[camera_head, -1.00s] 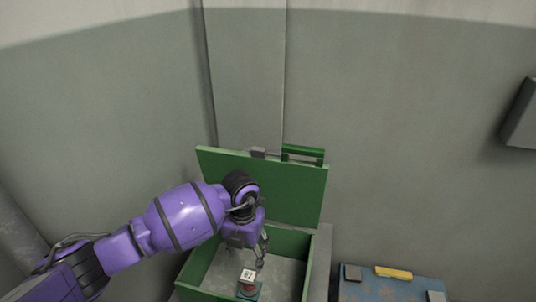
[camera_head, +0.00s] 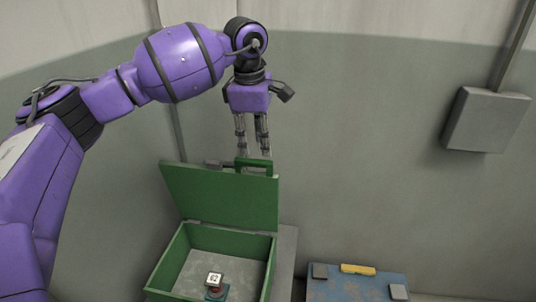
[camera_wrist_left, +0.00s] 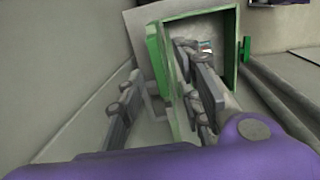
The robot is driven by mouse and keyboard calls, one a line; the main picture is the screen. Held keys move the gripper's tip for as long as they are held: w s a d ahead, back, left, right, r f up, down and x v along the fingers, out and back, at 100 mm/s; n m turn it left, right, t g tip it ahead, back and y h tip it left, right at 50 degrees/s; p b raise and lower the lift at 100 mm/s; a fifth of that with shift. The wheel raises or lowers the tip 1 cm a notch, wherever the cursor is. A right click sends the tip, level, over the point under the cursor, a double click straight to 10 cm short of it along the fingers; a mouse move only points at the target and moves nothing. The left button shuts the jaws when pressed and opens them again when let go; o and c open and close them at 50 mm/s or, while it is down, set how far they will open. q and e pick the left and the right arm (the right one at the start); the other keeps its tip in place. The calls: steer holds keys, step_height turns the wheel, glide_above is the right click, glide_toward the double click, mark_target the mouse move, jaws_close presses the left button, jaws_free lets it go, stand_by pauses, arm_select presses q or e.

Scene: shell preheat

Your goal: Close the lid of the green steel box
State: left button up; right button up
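The green steel box (camera_head: 171,270) stands low in the head view with its lid (camera_head: 225,199) raised and leaning slightly back. A green handle (camera_head: 258,163) sits on the lid's top edge. My right gripper is out of view.
A small white labelled piece (camera_head: 214,279) on a dark teal base lies inside the box. A blue worn surface (camera_head: 340,289) with a yellow bar (camera_head: 358,269) stands to the right. A grey wall box (camera_head: 486,120) hangs at right. Walls stand close behind the lid.

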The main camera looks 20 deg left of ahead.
mark_target(253, 160)
arm_select(q)
steer(key=shift+y, duration=0.3)
steer(key=f, duration=0.2)
steer(key=a+f, duration=0.1)
steer(key=f, duration=0.1)
steer(key=w+a+f, duration=0.1)
steer(key=f, duration=0.1)
steer(key=shift+f, duration=0.2)
jaws_close()
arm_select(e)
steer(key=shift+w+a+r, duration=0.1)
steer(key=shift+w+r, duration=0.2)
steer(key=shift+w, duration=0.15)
